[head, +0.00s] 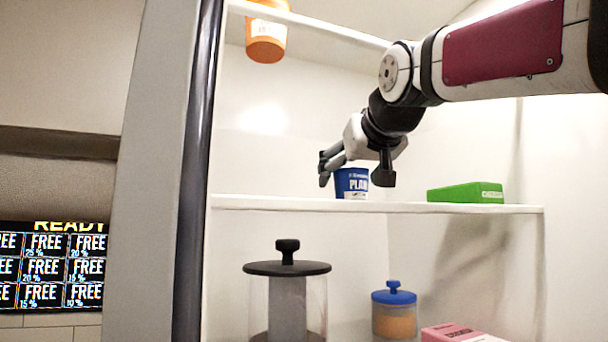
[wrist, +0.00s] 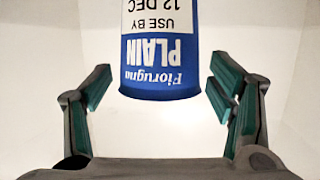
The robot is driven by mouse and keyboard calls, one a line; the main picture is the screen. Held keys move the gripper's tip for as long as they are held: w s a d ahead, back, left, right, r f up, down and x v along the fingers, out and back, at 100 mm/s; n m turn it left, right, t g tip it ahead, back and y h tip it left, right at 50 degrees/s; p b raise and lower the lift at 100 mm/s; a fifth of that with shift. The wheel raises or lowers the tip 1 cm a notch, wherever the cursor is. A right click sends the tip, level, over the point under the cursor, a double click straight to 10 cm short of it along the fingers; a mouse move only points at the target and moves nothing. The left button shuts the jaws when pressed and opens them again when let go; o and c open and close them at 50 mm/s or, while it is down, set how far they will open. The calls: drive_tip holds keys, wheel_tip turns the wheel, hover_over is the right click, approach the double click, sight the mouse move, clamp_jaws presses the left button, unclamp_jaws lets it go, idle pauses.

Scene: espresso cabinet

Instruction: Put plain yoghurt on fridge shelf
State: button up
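My gripper (head: 352,172) is at the tub, above the shelf. In the wrist view my gripper (wrist: 160,92) is open, with one finger on each side of the tub. A gap shows between each finger and the tub, so it is not gripped. The far end of the tub is cut off by the frame.
An orange tub (head: 266,40) stands on the upper shelf. A green box (head: 466,193) lies right of the yoghurt. Below are a black-lidded jar (head: 288,300), a blue-lidded jar (head: 394,312) and a pink box (head: 455,334). The cabinet's left edge (head: 195,170) is near. Shelf left of the yoghurt is clear.

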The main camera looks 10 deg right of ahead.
drive_tip(key=shift+r, duration=0.1)
drive_tip(key=shift+s+r, duration=0.2)
drive_tip(key=p+v, duration=0.1)
drive_tip(key=v, duration=1)
drive_tip(key=shift+s, duration=0.25)
drive_tip(key=shift+s, duration=0.1)
